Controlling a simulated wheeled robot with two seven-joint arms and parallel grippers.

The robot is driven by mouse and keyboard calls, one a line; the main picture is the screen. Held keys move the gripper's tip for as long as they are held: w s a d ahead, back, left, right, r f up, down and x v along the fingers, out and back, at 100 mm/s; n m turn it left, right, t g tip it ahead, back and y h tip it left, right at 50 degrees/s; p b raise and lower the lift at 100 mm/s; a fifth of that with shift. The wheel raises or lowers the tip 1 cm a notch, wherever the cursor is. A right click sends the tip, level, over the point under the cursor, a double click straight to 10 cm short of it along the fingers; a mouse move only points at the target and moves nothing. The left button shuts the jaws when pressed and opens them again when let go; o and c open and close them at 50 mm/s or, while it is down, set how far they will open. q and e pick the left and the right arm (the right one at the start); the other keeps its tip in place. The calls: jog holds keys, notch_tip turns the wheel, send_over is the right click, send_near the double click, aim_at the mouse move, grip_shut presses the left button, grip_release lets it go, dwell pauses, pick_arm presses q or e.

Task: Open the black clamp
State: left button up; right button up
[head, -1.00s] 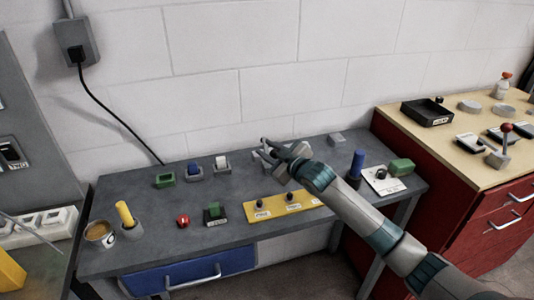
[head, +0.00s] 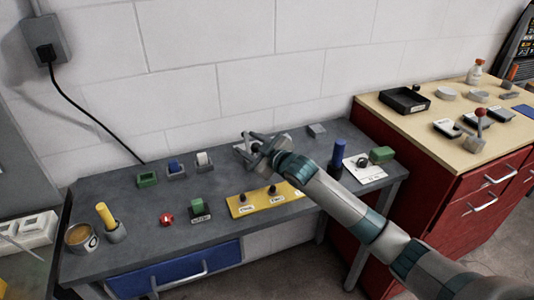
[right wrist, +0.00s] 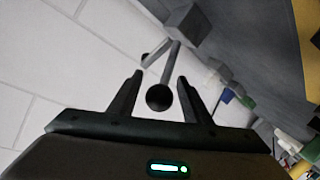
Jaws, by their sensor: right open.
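My right gripper (head: 244,145) is over the back middle of the grey workbench, open, with its fingers pointing left. In the right wrist view the open fingers (right wrist: 159,77) stand on either side of a black ball knob (right wrist: 160,97). The knob sits on the end of a grey rod (right wrist: 172,62) that runs to a grey block (right wrist: 188,22). I cannot tell whether the fingers touch the knob. No part is clearly recognisable as a black clamp; the gripper hides much of this spot in the head view. My left gripper is not in view.
The workbench (head: 130,195) also holds a yellow panel (head: 240,207) with black knobs, a green block (head: 197,206), a red button (head: 167,219), a cup (head: 80,238) and a blue cylinder (head: 338,153). A red cabinet (head: 430,180) stands at right; a wall is behind.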

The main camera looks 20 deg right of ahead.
jog(key=shift+s+d, duration=0.25)
jog(key=shift+s, duration=0.35)
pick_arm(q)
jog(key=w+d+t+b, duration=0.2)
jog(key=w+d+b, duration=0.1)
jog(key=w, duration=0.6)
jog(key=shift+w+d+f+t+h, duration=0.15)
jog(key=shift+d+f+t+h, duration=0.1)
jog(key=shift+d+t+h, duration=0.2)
pick_arm(e)
jog(key=v, duration=1.6)
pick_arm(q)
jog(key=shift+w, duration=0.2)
pick_arm(e)
jog(key=shift+a, duration=0.1)
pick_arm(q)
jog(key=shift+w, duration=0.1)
